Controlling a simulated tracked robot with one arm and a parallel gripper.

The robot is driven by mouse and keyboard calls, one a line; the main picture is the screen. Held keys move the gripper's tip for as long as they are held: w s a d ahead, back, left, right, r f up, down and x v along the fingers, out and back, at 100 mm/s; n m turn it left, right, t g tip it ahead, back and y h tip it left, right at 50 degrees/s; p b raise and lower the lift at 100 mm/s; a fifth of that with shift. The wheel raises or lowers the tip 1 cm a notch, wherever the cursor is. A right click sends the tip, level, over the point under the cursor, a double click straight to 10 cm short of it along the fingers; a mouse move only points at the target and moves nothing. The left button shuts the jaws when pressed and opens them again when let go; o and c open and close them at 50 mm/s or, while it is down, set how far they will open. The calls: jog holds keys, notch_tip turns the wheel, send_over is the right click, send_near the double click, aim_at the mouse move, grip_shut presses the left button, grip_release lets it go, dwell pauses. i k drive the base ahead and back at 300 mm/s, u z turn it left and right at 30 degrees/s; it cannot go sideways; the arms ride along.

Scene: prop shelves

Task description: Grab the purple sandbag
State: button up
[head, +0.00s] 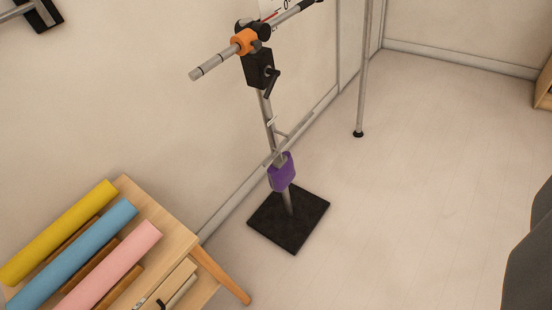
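The purple sandbag (282,176) is small and hangs low on the pole of a metal stand, just above the stand's black square base (268,226). The stand's pole (265,112) rises behind it to a black clamp (259,68) and an orange-collared joint (244,41) with a grey crossbar. My gripper does not show in this view.
A wooden table (180,228) with yellow, blue and pink rolls stands at the lower left. A thin metal pole (363,75) stands behind to the right. A dark grey object (530,255) fills the lower right edge. Open floor lies right of the stand.

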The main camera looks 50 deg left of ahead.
aim_at(281, 172)
jog(key=u, duration=0.55)
jog(key=i, duration=1)
jog(key=u, duration=0.75)
jog(key=k, duration=0.75)
jog(key=u, duration=0.15)
jog(key=i, duration=0.85)
jog(key=z, duration=0.1)
